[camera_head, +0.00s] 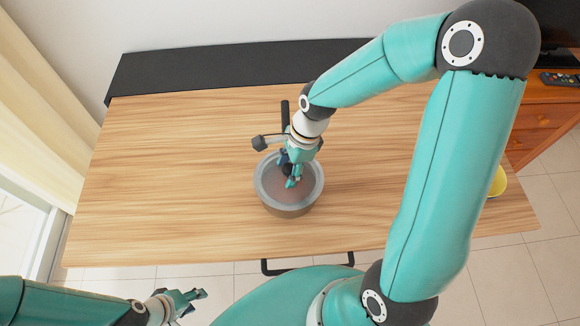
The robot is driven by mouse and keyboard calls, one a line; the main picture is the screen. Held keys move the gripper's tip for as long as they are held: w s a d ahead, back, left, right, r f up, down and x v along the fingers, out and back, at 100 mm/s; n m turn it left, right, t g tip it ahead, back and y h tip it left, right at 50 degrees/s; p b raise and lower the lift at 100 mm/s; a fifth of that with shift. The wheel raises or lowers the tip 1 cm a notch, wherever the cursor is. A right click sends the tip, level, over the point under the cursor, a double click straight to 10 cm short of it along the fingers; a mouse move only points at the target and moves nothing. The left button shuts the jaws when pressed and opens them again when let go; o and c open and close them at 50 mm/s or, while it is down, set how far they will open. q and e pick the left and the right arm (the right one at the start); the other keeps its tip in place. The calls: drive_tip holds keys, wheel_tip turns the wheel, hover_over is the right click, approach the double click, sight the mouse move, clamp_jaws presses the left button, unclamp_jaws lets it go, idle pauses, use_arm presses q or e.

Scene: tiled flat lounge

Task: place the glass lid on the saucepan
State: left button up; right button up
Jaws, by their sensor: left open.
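The round glass lid (268,183), with a grey rim and a see-through middle, shows over the pan's mouth, roughly centred. I cannot tell whether it is fully seated. My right gripper (291,180) points down at the lid's middle and hides the knob. Its fingers are too small and overlapped to show whether they grip the knob. My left gripper (196,300) is open and empty, low in front of the table's near edge.
The wooden table (150,190) is clear left of the pan. A black panel (200,70) runs along its back edge. A yellow bowl (497,182) shows at the right, partly behind my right arm. A remote (560,79) lies on a wooden cabinet (545,118) at far right.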

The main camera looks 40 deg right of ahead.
drive_tip(key=v, duration=1.2)
idle(0.6)
